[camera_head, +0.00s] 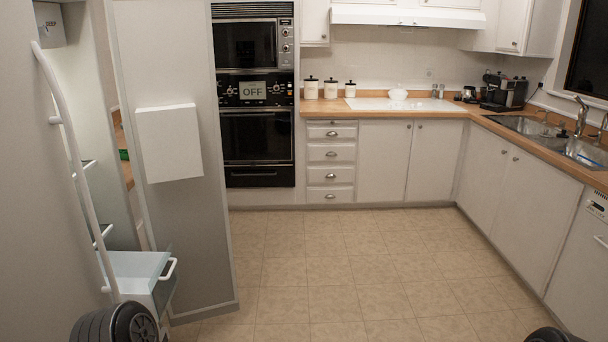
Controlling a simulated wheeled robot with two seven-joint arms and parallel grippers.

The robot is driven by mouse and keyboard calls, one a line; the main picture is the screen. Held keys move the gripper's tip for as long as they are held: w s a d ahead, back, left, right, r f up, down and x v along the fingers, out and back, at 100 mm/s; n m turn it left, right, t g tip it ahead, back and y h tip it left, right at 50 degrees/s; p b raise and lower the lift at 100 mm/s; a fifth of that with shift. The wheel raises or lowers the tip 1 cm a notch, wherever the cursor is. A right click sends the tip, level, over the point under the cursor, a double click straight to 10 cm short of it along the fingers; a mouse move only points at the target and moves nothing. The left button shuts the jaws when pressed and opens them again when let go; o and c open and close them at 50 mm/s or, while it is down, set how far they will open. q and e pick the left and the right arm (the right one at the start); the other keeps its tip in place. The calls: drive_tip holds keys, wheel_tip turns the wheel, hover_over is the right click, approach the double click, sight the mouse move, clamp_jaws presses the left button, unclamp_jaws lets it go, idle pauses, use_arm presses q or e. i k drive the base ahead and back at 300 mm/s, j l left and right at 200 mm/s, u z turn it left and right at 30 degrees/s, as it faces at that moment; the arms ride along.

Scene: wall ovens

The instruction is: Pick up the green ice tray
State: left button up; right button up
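A small green thing (124,154) shows in the narrow gap at the left, beside the tall grey panel. It may be the green ice tray, but only a sliver is visible and I cannot tell its shape. The rest of it is hidden. Neither of my grippers is in view. Only dark, rounded parts, which look like my own arms, show at the bottom left and bottom right edges.
A grey door with a long curved white handle (60,120) fills the left edge. A pale drawer (135,264) sits low beside it. A tall grey panel bears a white box (168,143). Wall ovens (253,130) and counters (400,112) stand behind. The tiled floor (350,270) is clear.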

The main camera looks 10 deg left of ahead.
sight(124, 153)
drive_tip(key=i, duration=2.7)
drive_tip(key=i+l+u, duration=0.15)
drive_tip(key=i, duration=0.4)
drive_tip(key=i+l, duration=0.1)
drive_tip(key=i, duration=0.4)
drive_tip(key=i+l+u, duration=0.1)
drive_tip(key=i, duration=0.45)
drive_tip(key=i+l+u, duration=0.1)
drive_tip(key=i+l, duration=0.15)
drive_tip(key=i, duration=0.25)
drive_tip(key=i+j+u, duration=0.15)
drive_tip(key=i+u, duration=0.5)
drive_tip(key=u, duration=0.15)
drive_tip(key=i+u, duration=0.4)
drive_tip(key=i+l+u, duration=0.15)
drive_tip(key=i+u, duration=0.15)
drive_tip(key=u, duration=0.15)
drive_tip(key=i+l+u, duration=0.25)
drive_tip(key=u, duration=0.15)
